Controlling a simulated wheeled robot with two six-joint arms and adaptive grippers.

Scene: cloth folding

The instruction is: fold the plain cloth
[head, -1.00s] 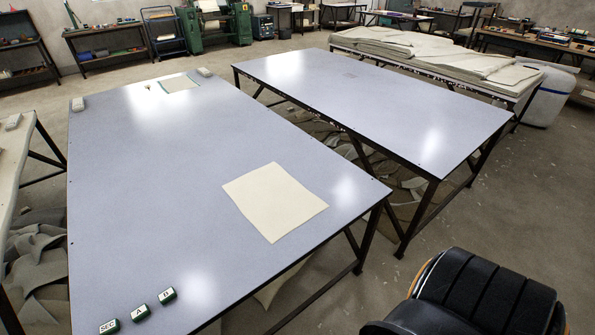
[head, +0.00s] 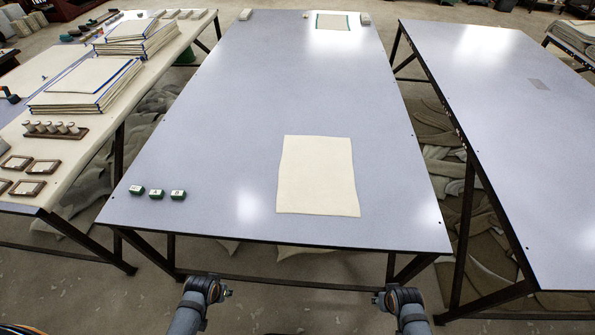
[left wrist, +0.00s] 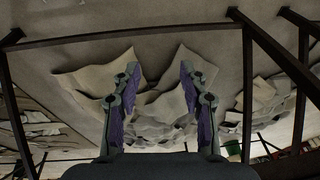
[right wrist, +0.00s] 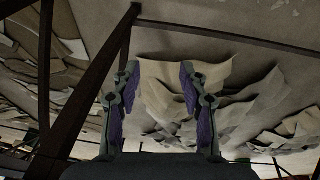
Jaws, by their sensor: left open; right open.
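The plain cream cloth (head: 317,176) lies flat and unfolded on the grey-blue table (head: 240,120), right of centre and near the front edge. A second cloth with a green border (head: 338,21) lies at the far end. In the left wrist view my left gripper (left wrist: 158,75) is open and empty. In the right wrist view my right gripper (right wrist: 158,75) is open and empty. Both wrist views look under the table at scraps on the floor. In the head view my arms show below the front edge, apart from the cloth; the fingers are hidden there.
Several small green labelled blocks (head: 157,194) stand at the table's front left. Pale blocks sit in the far corners (head: 246,14). A side table (head: 70,150) on the left holds cloth stacks (head: 85,85) and frames. Another bare table (head: 480,110) stands right across a gap.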

